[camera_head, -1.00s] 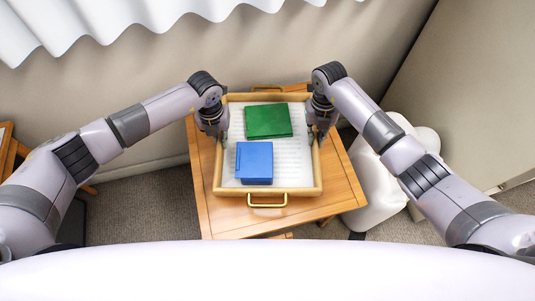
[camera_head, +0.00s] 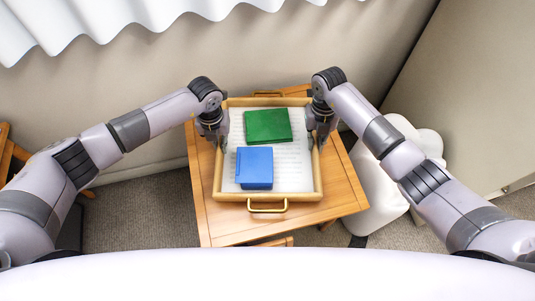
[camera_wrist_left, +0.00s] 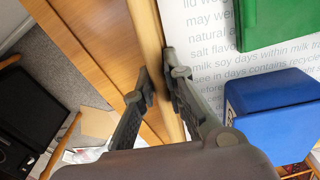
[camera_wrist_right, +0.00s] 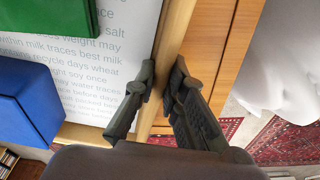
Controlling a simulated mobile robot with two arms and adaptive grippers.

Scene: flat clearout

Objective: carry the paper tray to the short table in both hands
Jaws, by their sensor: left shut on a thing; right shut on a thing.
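The paper tray (camera_head: 230,193) is a wooden tray lined with printed paper, over a small wooden table (camera_head: 345,197). A green book-like block (camera_head: 268,126) and a blue one (camera_head: 254,168) lie in it. My left gripper (camera_head: 219,138) is shut on the tray's left wall; the left wrist view shows its fingers (camera_wrist_left: 160,90) on either side of that wall (camera_wrist_left: 150,45). My right gripper (camera_head: 321,138) is shut on the right wall; the right wrist view shows its fingers (camera_wrist_right: 163,85) around it (camera_wrist_right: 172,40). I cannot tell whether the tray touches the table.
A white rounded seat-like object (camera_head: 375,190) stands right of the table. A wall and white curtain (camera_head: 120,25) are behind. Another wooden piece (camera_head: 8,155) shows at the left edge. A patterned rug (camera_wrist_right: 285,140) shows in the right wrist view.

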